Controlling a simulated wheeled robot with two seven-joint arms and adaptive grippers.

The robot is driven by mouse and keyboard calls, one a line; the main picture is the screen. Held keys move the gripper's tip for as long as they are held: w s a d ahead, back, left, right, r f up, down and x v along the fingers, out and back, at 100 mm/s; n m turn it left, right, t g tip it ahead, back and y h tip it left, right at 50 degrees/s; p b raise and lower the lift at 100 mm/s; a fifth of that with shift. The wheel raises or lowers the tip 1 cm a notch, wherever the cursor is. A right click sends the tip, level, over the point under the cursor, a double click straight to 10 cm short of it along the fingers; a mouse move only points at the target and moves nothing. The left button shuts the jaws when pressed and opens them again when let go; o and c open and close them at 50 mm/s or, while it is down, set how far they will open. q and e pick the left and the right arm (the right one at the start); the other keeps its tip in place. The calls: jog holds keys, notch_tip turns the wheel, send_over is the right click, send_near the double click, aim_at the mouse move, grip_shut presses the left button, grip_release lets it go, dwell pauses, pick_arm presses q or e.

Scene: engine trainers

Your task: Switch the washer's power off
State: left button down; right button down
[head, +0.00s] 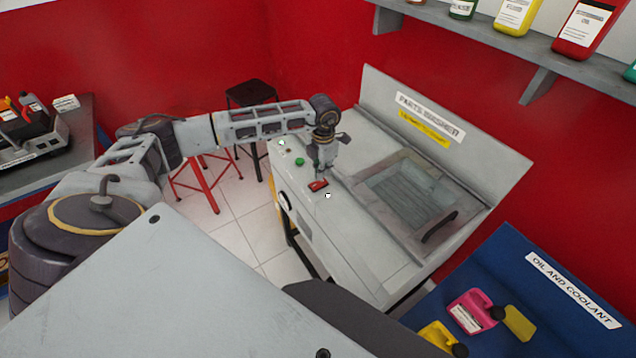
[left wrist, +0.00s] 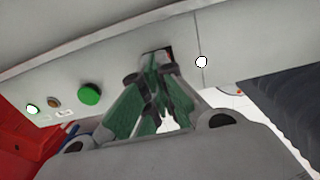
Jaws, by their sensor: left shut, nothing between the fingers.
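The parts washer (head: 350,235) is a light grey cabinet with a sunken basin and a tall back panel labelled "PARTS WASHER". A red rocker switch (head: 318,186) sits in a dark frame on its control strip. A green button (head: 299,161) is beyond it, and shows in the left wrist view too (left wrist: 89,94). My left gripper (head: 321,173) points down at the red switch, its shut, empty fingertips at or just above it. In the left wrist view, the fingers (left wrist: 157,88) cover most of the switch (left wrist: 169,53). I cannot tell contact or the switch's position. My right gripper is not in view.
A black handle (head: 439,227) lies at the basin's edge. A shelf (head: 460,20) with bottles hangs above. A blue "OIL AND COOLANT" table (head: 500,265) with containers is at the lower right. Stools (head: 250,93) stand behind my left arm.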

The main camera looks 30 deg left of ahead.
aim_at(322, 180)
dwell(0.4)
pick_arm(q)
jog(key=shift+f+b, duration=0.35)
jog(key=shift+f, duration=0.1)
dwell(0.5)
jog(key=shift+f+b, duration=0.3)
jog(key=shift+f, duration=0.15)
dwell(0.5)
jog(key=shift+f+b, duration=0.3)
jog(key=shift+f, duration=0.05)
dwell(0.6)
jog(key=shift+r+p, duration=0.9)
jog(key=shift+r, duration=0.6)
jog(key=shift+r+p, duration=0.6)
jog(key=shift+r, duration=0.6)
jog(key=shift+r+p, duration=0.4)
jog(key=shift+r, duration=0.45)
